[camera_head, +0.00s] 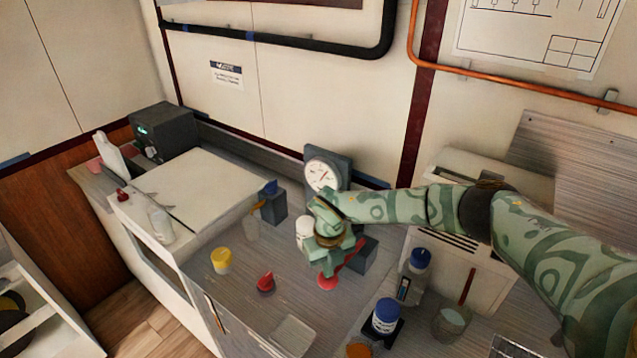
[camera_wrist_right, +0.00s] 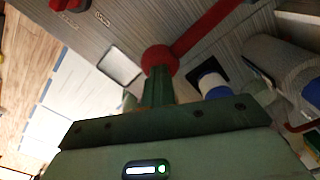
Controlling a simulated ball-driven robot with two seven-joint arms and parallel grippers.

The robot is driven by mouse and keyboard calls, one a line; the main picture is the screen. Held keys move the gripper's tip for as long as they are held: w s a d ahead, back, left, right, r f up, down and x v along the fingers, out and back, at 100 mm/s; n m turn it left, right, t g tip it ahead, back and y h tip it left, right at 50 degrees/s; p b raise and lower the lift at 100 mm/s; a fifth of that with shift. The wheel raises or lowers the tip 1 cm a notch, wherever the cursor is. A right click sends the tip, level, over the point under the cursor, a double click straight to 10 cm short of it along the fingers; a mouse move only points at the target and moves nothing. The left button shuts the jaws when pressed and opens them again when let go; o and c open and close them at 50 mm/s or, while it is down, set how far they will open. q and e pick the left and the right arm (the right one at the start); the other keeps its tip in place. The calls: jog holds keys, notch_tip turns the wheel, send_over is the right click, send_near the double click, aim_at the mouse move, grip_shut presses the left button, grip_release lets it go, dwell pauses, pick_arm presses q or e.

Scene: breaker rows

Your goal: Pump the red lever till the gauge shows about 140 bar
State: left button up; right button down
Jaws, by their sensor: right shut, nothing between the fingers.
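The red lever (camera_head: 345,262) runs from a dark grey block (camera_head: 362,254) down to a round red knob (camera_head: 327,282). In the right wrist view the red lever (camera_wrist_right: 207,27) ends in the red knob (camera_wrist_right: 158,59). My right gripper (camera_head: 327,268) is shut and empty, with its fingertips over the knob. The fingers (camera_wrist_right: 158,88) overlap the knob in the wrist view; I cannot tell whether they touch it. The round white gauge (camera_head: 322,175) stands behind on a grey housing; its reading is too small to tell. My left gripper is out of view.
A yellow-lidded jar (camera_head: 221,261), a red knob-like piece (camera_head: 265,282) and a clear tray (camera_head: 293,335) are left of the lever. Blue-capped bottles (camera_head: 385,317) and a beaker (camera_head: 451,323) stand to the right. A blue-handled valve block (camera_head: 272,205) is behind.

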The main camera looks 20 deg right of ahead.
jog(key=shift+d+f+b, duration=0.2)
jog(key=shift+f+b, duration=1.05)
jog(key=shift+f, duration=0.8)
jog(key=shift+w+d, duration=0.1)
jog(key=shift+r+p, duration=0.45)
notch_tip(320, 180, up, 6)
jog(key=p, duration=0.5)
jog(key=shift+r+p, duration=0.1)
jog(key=shift+p, duration=0.25)
jog(key=shift+a, duration=0.2)
